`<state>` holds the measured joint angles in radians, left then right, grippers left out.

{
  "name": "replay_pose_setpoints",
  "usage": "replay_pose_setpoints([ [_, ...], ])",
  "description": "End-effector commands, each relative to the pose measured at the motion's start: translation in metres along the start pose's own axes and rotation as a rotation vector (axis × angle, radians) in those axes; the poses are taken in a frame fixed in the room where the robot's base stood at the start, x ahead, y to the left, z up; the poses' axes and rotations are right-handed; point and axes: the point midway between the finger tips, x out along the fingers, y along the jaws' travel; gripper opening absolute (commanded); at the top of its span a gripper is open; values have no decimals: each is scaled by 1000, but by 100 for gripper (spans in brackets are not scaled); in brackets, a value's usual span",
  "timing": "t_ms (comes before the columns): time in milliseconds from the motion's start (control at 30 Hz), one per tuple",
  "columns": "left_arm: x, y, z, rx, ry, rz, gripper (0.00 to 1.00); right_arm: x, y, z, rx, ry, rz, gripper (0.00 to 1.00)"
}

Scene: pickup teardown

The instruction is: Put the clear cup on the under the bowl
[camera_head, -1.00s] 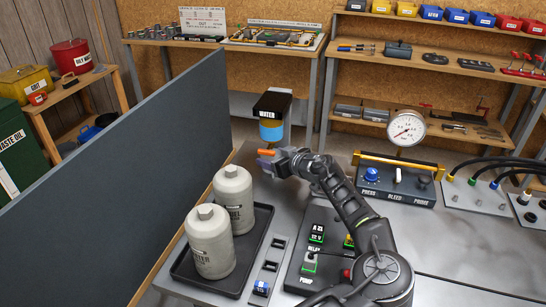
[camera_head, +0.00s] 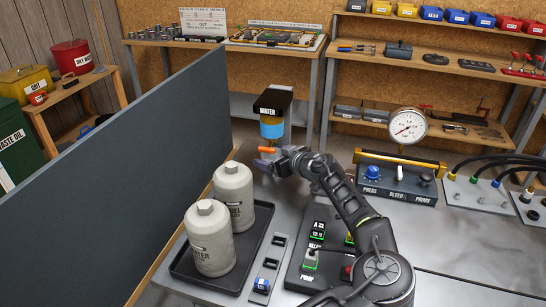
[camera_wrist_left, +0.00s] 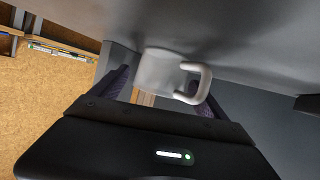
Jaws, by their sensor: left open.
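The bowl, amber above blue (camera_head: 271,130), hangs under a black head labelled WATER (camera_head: 272,101) beyond the near bench. My left gripper (camera_head: 264,158) is just below the bowl, with an orange piece at its tip. In the left wrist view, a pale cup with a loop handle (camera_wrist_left: 158,70) is just beyond and between the spread dark purple fingers (camera_wrist_left: 155,90). The gripper is open. I cannot tell whether a finger touches the cup. I cannot make the cup out in the head view. My right gripper is not in view.
Two pale filter canisters (camera_head: 233,194) stand in a black tray (camera_head: 258,243). A grey panel (camera_head: 120,170) stands at the left. A gauge unit (camera_head: 395,184) and hose block (camera_head: 480,192) are at the right. My left arm crosses over a dark relay panel (camera_head: 312,258).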

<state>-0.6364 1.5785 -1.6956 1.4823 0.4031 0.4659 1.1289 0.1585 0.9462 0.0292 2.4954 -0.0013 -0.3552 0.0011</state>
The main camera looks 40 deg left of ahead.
Motion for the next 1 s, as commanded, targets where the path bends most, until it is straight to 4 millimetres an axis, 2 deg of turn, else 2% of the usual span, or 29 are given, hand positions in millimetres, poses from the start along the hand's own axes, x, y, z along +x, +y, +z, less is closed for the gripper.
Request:
replay_pose_setpoints([
  [33,4,-3,12,11,-12,-9,86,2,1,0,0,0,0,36],
  [133,3,-3,11,12,-12,-9,86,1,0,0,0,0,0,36],
  [267,2,-3,6,12,-12,-9,86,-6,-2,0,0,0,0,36],
  [400,-3,-2,-5,11,-11,-9,86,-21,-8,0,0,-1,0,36],
  [500,-22,0,2,8,-10,-3,86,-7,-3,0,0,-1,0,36],
  [800,-90,1,-2,5,-7,-1,86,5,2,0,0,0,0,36],
  [1000,-117,0,-4,4,-8,-2,86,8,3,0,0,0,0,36],
])
